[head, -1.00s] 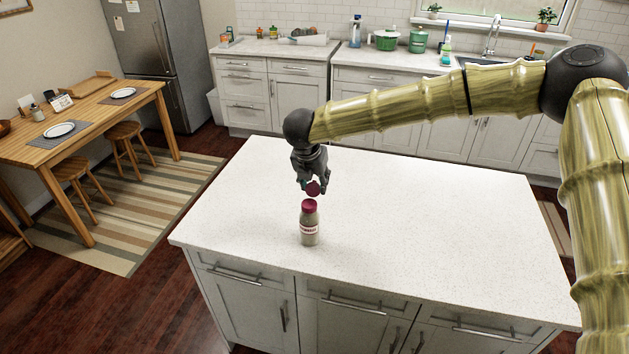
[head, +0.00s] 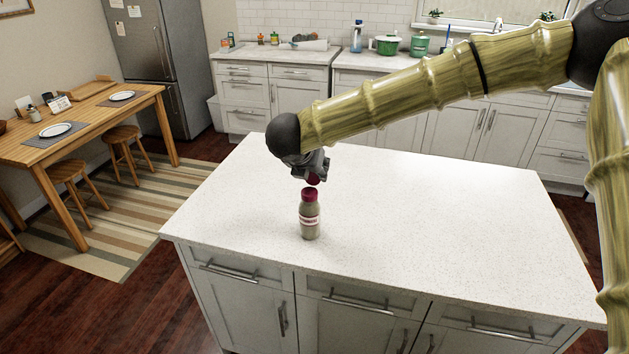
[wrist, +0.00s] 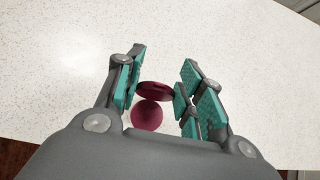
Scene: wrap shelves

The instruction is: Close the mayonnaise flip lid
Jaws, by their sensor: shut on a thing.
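The mayonnaise bottle (head: 310,226) stands upright on the white island counter, with a dark red cap and a pale label. In the wrist view its round red cap base (wrist: 146,116) shows with the flip lid (wrist: 155,91) raised at its far edge, seen as a thin ellipse. My gripper (head: 315,178) is just above and behind the bottle top, tilted downward. In the wrist view its teal-padded fingers (wrist: 156,92) are on either side of the raised lid, shut on it. The hinge is not clear, and the gripper partly hides the lid in the head view.
The island counter (head: 430,230) is bare around the bottle, with much free room to the right. Its front edge lies a little below the bottle in the head view. A dining table (head: 80,118) and back counters stand well away.

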